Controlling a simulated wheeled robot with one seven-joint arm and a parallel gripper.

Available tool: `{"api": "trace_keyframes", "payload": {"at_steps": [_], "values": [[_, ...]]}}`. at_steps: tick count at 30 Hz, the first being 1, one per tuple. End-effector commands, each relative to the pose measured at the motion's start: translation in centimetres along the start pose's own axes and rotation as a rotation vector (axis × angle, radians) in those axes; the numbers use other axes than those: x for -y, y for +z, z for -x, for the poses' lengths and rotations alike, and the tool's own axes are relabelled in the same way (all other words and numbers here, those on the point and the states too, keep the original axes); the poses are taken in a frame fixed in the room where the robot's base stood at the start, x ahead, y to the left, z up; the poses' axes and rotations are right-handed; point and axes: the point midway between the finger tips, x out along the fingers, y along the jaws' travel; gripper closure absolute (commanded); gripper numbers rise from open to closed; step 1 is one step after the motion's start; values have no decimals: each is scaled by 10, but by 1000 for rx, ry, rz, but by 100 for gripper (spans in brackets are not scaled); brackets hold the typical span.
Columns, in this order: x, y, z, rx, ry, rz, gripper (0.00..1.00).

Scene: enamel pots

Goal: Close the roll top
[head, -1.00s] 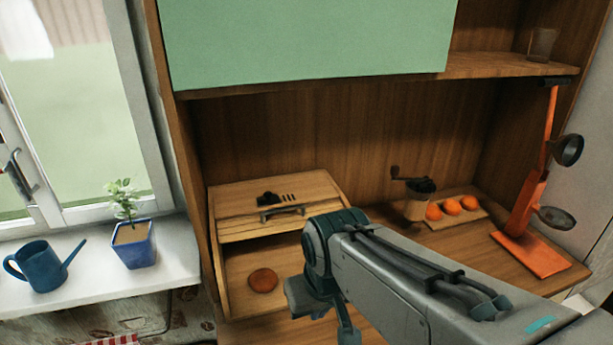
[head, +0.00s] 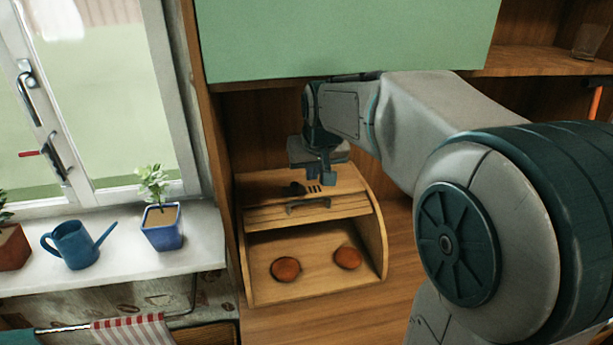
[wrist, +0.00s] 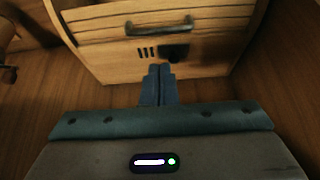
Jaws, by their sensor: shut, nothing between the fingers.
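A wooden bread box (head: 377,235) stands in the cabinet, its front open. Its slatted roll top (head: 345,207) is up, with a dark bar handle (head: 308,205) near its lower edge. Two round brown buns, a left one (head: 285,269) and a right one (head: 347,258), lie inside. My gripper (head: 326,181) is shut and empty over the top of the box, behind the handle. In the wrist view, my fingertips (wrist: 160,70) point at the box top beside a dark patch and slots, and the handle (wrist: 160,27) is farther off, apart from them.
A green cabinet panel (head: 345,40) hangs above my arm. On the sill at left are a blue watering can (head: 75,245) and a potted plant (head: 163,230). A striped cloth (head: 133,332) hangs below. The wooden counter (head: 330,318) in front of the box is clear.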

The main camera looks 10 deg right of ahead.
Motion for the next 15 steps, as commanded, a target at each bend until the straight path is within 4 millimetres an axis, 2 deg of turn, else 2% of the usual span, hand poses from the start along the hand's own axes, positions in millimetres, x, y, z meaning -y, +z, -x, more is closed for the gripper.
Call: {"api": "trace_keyframes", "payload": {"at_steps": [9,15], "values": [[1,1,-56,6,0,1,100],[1,1,-82,4,-1,1,100]]}}
